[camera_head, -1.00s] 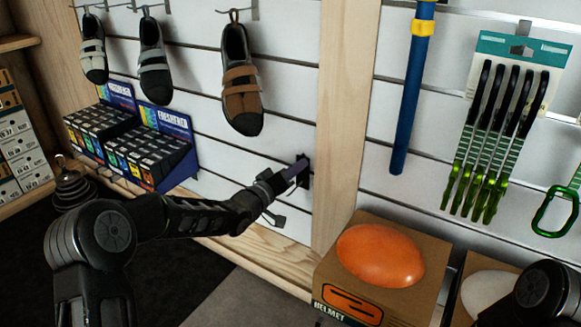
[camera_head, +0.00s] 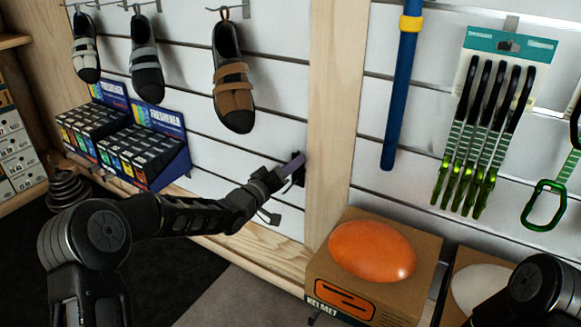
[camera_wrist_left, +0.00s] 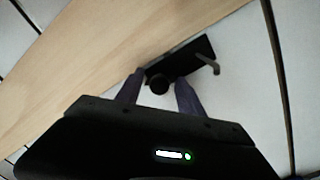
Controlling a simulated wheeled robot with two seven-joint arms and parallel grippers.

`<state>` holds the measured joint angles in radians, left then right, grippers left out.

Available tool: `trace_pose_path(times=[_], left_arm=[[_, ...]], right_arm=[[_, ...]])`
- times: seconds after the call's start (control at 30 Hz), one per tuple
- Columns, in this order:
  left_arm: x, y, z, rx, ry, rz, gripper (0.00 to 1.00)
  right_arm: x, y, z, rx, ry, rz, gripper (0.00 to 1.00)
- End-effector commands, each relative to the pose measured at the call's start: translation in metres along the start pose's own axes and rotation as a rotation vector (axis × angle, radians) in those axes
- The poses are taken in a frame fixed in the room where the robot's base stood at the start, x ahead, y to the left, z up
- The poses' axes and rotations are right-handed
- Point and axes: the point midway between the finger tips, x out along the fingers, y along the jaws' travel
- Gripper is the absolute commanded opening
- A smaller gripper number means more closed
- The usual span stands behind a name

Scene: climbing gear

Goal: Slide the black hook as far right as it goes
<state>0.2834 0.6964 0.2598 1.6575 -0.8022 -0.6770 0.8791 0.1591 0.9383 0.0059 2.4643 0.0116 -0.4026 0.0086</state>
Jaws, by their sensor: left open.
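The black hook (camera_head: 300,172) is on the white slatted wall panel, against or very close to the left edge of the wooden post. In the left wrist view its dark plate (camera_wrist_left: 195,57) lies along the post's edge, with a short prong sticking out. My left gripper (camera_head: 290,166) is at the hook, its purple fingers pointing at the wall. In the left wrist view the open fingers (camera_wrist_left: 160,92) stand on either side of the hook's round stub. Whether they touch it is unclear. My right gripper is out of view.
The wooden post (camera_head: 334,120) stands right of the hook. A helmet box (camera_head: 415,265) with an orange helmet (camera_head: 372,251) sits below right. Shoes (camera_head: 233,80) hang above, and freshener boxes (camera_head: 145,150) stand left. The panel left of the hook is bare.

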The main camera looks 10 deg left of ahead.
Motion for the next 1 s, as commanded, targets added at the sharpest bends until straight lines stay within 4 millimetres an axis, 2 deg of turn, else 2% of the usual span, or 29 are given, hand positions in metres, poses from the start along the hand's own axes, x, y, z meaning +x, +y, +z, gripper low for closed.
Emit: trace_pose_path(times=[0.17,0.5,0.6,1.0], left_arm=[[-0.012,0.001,-0.002,0.001,0.001,-0.001,0.45],[-0.065,0.001,-0.002,0.001,0.0,-0.003,0.45],[-0.074,0.0,-0.001,0.0,0.0,-0.002,0.45],[-0.078,0.0,0.0,0.006,0.0,-0.001,0.45]], right_arm=[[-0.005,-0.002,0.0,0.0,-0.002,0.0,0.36],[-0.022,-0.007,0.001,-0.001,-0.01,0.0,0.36],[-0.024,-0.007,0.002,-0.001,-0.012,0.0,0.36],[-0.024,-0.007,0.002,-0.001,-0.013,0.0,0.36]])
